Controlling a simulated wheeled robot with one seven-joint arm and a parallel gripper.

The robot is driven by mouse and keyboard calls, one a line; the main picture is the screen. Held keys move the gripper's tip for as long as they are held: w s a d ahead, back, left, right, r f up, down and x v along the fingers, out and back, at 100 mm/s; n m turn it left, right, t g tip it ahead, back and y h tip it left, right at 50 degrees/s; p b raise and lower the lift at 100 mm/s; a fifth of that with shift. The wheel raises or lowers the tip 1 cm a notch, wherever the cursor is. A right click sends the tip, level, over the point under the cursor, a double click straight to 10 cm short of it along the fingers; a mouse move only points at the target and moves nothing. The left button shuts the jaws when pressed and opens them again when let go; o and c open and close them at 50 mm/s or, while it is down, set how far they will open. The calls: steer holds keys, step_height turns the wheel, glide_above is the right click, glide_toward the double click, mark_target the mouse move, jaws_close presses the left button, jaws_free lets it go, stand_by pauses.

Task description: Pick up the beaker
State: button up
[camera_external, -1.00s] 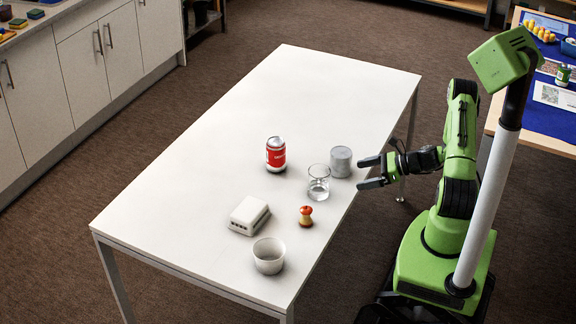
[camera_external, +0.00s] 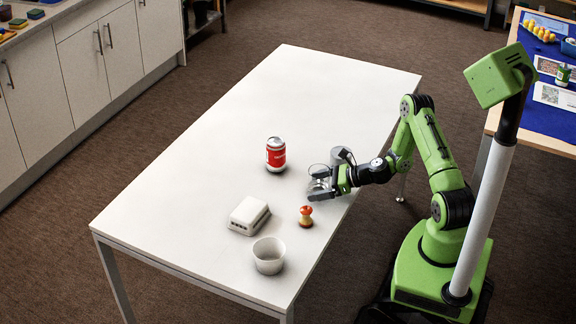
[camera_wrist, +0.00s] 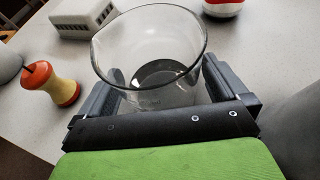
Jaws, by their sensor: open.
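The clear glass beaker (camera_wrist: 150,50) stands upright on the white table, with a dark round patch showing at its bottom. In the external view the beaker (camera_external: 318,170) is partly hidden by my gripper (camera_external: 322,190). In the wrist view my gripper (camera_wrist: 165,90) is open, with one finger at each side of the beaker's lower part. Whether the fingers touch the glass cannot be told.
The table's far half is clear.

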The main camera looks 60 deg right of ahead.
steer(key=c, duration=1.1)
steer(key=shift+r, duration=0.1)
steer(key=shift+r+p, duration=2.2)
steer(key=shift+r, duration=2.75)
